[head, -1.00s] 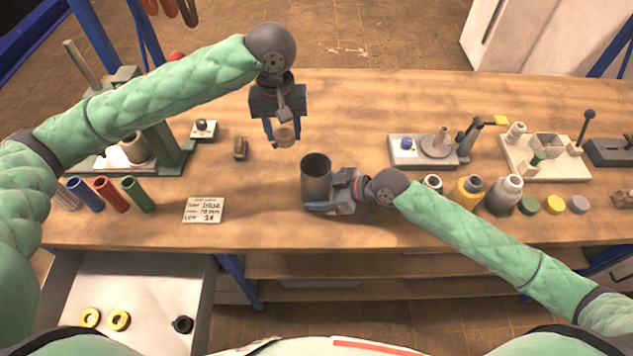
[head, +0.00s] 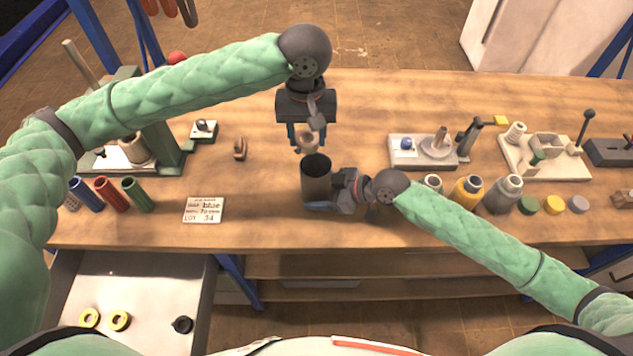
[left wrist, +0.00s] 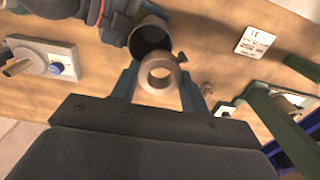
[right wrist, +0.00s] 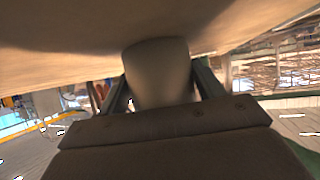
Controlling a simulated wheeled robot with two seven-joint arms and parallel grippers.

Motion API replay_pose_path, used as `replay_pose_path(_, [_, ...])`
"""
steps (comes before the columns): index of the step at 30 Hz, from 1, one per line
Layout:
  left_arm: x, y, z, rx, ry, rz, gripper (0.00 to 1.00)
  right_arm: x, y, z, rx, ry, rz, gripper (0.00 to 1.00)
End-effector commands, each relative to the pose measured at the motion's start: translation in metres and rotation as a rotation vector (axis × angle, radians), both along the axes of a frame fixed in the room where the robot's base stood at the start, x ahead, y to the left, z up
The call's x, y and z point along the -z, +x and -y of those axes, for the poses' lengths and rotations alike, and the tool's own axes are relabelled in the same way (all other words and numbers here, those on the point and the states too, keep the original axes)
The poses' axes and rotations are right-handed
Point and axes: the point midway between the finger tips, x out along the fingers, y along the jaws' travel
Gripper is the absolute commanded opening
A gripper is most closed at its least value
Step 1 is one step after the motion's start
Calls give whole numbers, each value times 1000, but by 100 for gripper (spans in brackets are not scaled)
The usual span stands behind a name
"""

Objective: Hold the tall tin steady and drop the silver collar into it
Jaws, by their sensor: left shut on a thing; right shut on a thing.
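The tall tin (head: 317,183) stands upright on the bench, a dark grey open cylinder. My right gripper (head: 322,205) is shut on it low on its side; the tin also fills the jaws in the right wrist view (right wrist: 158,75). My left gripper (head: 307,140) is shut on the silver collar (head: 307,143), a short ring that looks tan-grey here, and holds it above and just behind the tin's mouth. In the left wrist view the collar (left wrist: 160,76) shows its round hole between the fingers, with the tin's dark opening (left wrist: 151,35) close beyond it.
A label card (head: 204,209) and blue, red and green tubes (head: 112,194) lie to the left. A small brown part (head: 240,149) lies left of the tin. Bottles (head: 503,194) and fixtures (head: 423,150) stand to the right. An open drawer (head: 135,300) is at front left.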

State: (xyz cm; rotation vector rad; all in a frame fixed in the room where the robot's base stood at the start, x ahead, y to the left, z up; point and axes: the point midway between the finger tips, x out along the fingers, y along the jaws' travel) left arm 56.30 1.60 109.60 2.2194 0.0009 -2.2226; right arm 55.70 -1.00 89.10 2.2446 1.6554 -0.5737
Motion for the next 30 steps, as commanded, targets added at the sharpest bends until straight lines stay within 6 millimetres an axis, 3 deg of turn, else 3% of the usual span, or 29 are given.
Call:
replay_pose_path(6, [15, 0, 0, -1, 1, 0, 15, 0, 0, 0, 0, 0, 0, 54])
replay_pose_path(14, [16, 0, 0, 0, 0, 1, 15, 0, 0, 0, 0, 0, 0, 54])
replay_pose_path(15, [16, 0, 0, 0, 0, 1, 51, 0, 0, 0, 0, 0, 0, 54])
replay_pose_path(18, [16, 0, 0, 0, 0, 1, 70, 0, 0, 0, 0, 0, 0, 55])
replay_pose_path(30, [10, 0, 0, 0, 0, 1, 70, 0, 0, 0, 0, 0, 0, 54])
